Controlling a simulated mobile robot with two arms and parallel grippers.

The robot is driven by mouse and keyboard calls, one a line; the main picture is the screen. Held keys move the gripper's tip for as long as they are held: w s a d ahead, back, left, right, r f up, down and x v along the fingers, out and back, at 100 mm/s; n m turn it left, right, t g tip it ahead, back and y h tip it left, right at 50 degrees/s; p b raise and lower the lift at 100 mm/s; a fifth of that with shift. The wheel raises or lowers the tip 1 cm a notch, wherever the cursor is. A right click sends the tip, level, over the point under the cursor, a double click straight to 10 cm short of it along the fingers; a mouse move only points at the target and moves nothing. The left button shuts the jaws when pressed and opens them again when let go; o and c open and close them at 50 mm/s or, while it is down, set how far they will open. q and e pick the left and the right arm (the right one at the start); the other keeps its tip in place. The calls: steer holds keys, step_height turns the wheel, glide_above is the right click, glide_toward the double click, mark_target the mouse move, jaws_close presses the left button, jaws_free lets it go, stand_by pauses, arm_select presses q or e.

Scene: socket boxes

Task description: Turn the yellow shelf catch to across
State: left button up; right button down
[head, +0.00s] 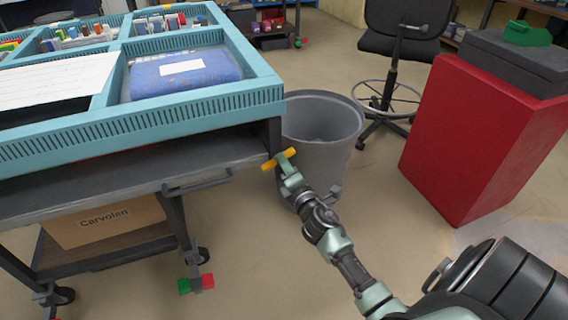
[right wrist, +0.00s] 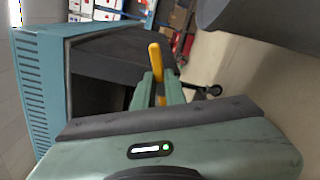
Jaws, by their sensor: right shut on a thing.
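The yellow shelf catch (head: 268,165) is a short bar at the right front corner of the cart, beside the dark corner post. In the head view it slants, its right end higher than its left. My right gripper (head: 284,163) reaches it from the lower right and is shut on it. In the right wrist view the yellow catch (right wrist: 155,58) stands up between the two green fingers of my right gripper (right wrist: 158,83), and its middle is partly hidden by them. My left gripper is not in view.
The cart's blue tray (head: 190,109) holds a blue packet and small boxes above a grey shelf (head: 120,172). A cardboard box (head: 105,220) sits below. A grey bin (head: 325,150) stands close behind my right gripper. A red cabinet (head: 470,140) stands right. Floor between is clear.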

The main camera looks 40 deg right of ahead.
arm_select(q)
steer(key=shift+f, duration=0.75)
arm_select(e)
steer(key=shift+f+m, duration=0.15)
steer(key=shift+m, duration=1.1)
steer(key=shift+f+m, duration=0.15)
steer(key=shift+m, duration=1.1)
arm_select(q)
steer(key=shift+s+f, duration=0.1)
arm_select(e)
steer(key=c, duration=1.5)
jaws_free()
steer(key=shift+o, duration=0.2)
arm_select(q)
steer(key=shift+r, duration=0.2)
arm_select(e)
steer(key=shift+s, duration=0.1)
